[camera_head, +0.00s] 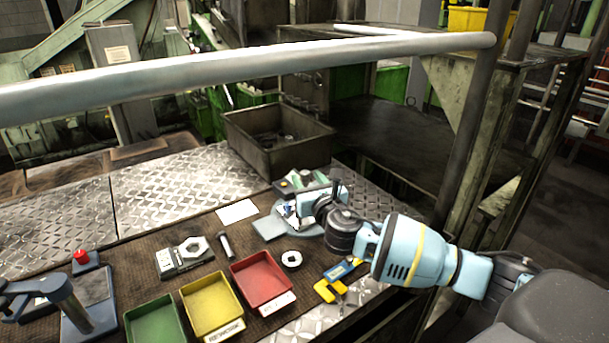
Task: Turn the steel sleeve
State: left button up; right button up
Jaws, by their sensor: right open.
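My right arm comes in from the right, and its gripper (290,211) is low over a grey-blue round fixture (309,231) on the bench. The gripper is open, but its fingertips are small and partly mixed with the fixture parts behind them. I cannot make out a sleeve between the fingers; the wrist hides part of that spot. A short steel ring with a dark hole (291,259) lies on the brown mat in front of the fixture, apart from the gripper. I cannot tell whether this ring is the steel sleeve. My left gripper is not in view.
Red (246,293), yellow (226,325) and green (154,329) trays line the front. A bolt (226,245), a hex gauge block (184,257) and yellow calipers (326,291) lie nearby. A metal bin (249,150) stands behind; a thick rail (240,66) crosses above.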

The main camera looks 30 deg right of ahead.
jog(key=shift+w+d, duration=0.15)
jog(key=shift+w, duration=1.3)
jog(key=c, duration=0.9)
jog(key=shift+c, duration=0.2)
jog(key=o, duration=0.9)
jog(key=shift+o, duration=0.2)
jog(key=shift+s, duration=0.15)
jog(key=s, duration=0.7)
jog(key=shift+s+a, duration=0.3)
jog(key=shift+a, duration=0.15)
